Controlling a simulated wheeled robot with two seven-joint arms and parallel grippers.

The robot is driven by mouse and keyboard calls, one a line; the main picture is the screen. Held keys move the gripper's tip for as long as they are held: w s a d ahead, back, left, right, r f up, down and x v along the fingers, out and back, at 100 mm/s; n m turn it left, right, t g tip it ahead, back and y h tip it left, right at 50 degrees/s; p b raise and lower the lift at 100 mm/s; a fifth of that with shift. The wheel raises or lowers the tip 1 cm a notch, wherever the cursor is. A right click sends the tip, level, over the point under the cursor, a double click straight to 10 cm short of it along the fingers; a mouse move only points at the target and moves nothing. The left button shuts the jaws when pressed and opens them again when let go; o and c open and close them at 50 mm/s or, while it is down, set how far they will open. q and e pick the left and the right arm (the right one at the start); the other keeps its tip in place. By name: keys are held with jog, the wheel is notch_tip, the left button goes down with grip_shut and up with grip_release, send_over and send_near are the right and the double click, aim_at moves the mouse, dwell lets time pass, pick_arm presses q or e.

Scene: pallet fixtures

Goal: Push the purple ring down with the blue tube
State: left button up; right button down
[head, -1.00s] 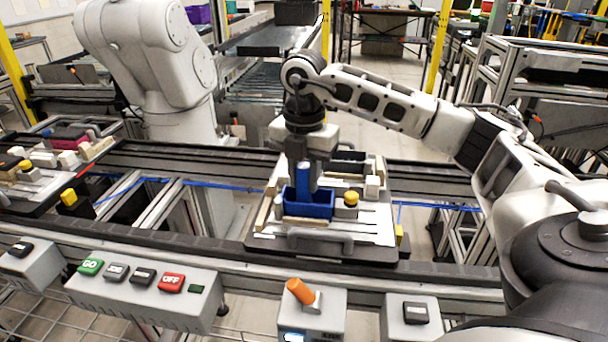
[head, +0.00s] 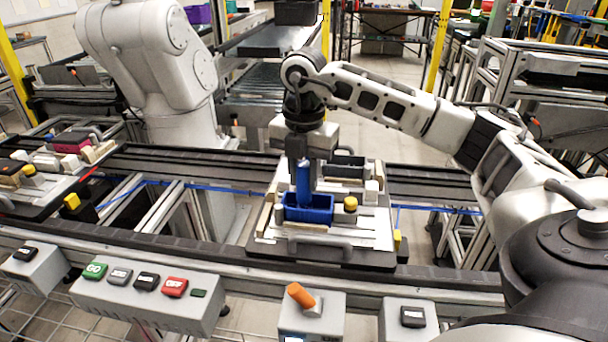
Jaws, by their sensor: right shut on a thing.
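My right gripper (head: 304,164) points down over the pallet in the middle of the conveyor. It is shut on an upright blue tube (head: 303,188). The tube's lower end is at the blue bin (head: 318,217) on that pallet. The bin's front wall hides whether the tube touches anything inside. I cannot make out a purple ring; the bin or the gripper may hide it. My left gripper is not in view.
The pallet (head: 367,232) also carries a yellow-topped post (head: 350,205), pale blocks and a dark bin (head: 348,167) behind. A second loaded pallet (head: 45,193) stands at left. Button boxes (head: 150,296) and an orange-handled switch (head: 301,296) line the front.

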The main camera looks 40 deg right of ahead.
aim_at(304, 163)
jog(key=shift+r+p, duration=1)
jog(key=shift+r, duration=1.95)
